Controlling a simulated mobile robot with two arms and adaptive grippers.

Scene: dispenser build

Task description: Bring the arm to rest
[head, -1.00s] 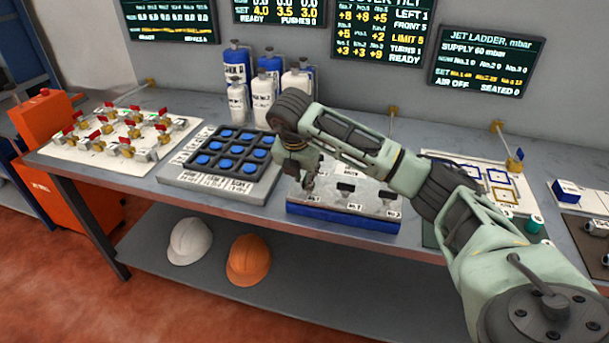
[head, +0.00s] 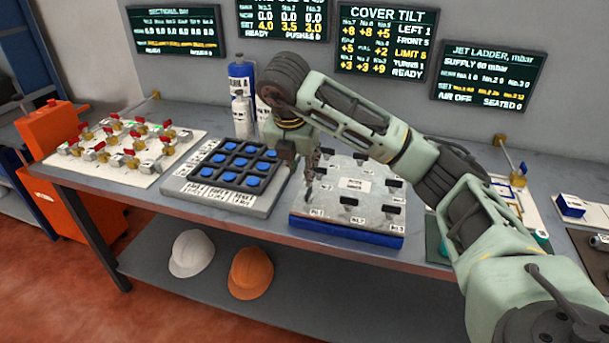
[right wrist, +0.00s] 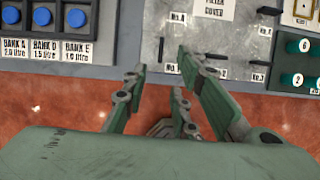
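My right arm (head: 345,110) reaches in from the right of the head view and bends down over the bench. My right gripper (head: 312,180) hangs above the left part of the filter cover block (head: 345,228), a grey plate with black knobs on a blue base. In the right wrist view the fingers of my right gripper (right wrist: 163,82) are spread, with nothing between them. They overlap the near edge of the filter cover plate (right wrist: 215,65) in that picture; I cannot tell the exact height. My left gripper is not in view.
A blue-button panel (head: 190,193) lies left of the filter cover block, with a valve board (head: 90,168) farther left. Bottles (head: 242,90) stand behind, partly hidden by my arm. Screens (head: 386,42) hang on the wall. Two helmets (head: 250,270) lie on the lower shelf.

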